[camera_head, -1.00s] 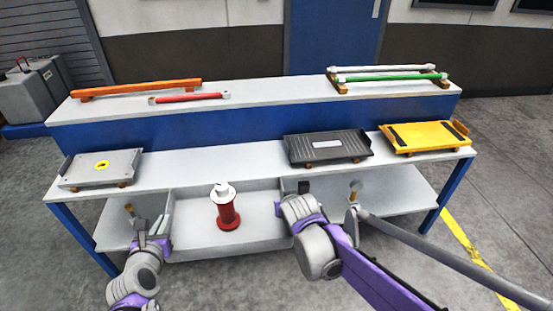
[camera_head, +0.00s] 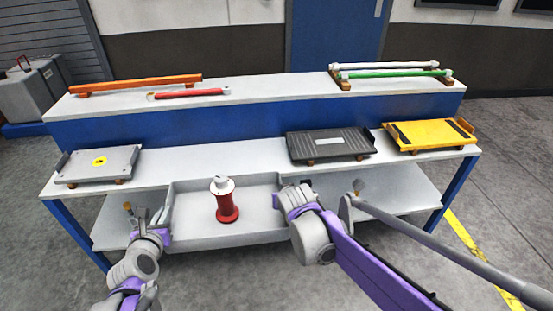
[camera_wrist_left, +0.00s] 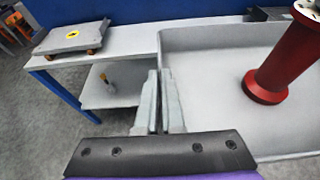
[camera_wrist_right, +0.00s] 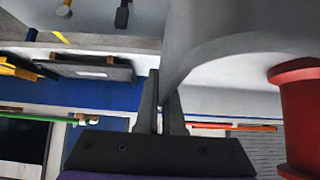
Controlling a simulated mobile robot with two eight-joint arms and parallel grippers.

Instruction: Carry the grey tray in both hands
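The light grey tray (camera_head: 120,161), flat with raised ends and a yellow round mark, rests on small brown feet at the left of the bench top. It also shows at the upper left of the left wrist view (camera_wrist_left: 78,38). My left gripper (camera_head: 155,222) is in front of the bench, to the right of and nearer than the grey tray, apart from it. Its fingers look closed together and empty in the left wrist view (camera_wrist_left: 160,85). My right gripper's fingers are hidden in the head view but look closed and empty in the right wrist view (camera_wrist_right: 160,100), far from the grey tray.
A red and white spool-shaped piece (camera_head: 227,205) stands in the recessed basin (camera_head: 262,230). A dark ribbed tray (camera_head: 305,149) and a yellow tray (camera_head: 432,135) sit right on the bench. Coloured bars, including an orange one (camera_head: 135,84), lie on the back shelf.

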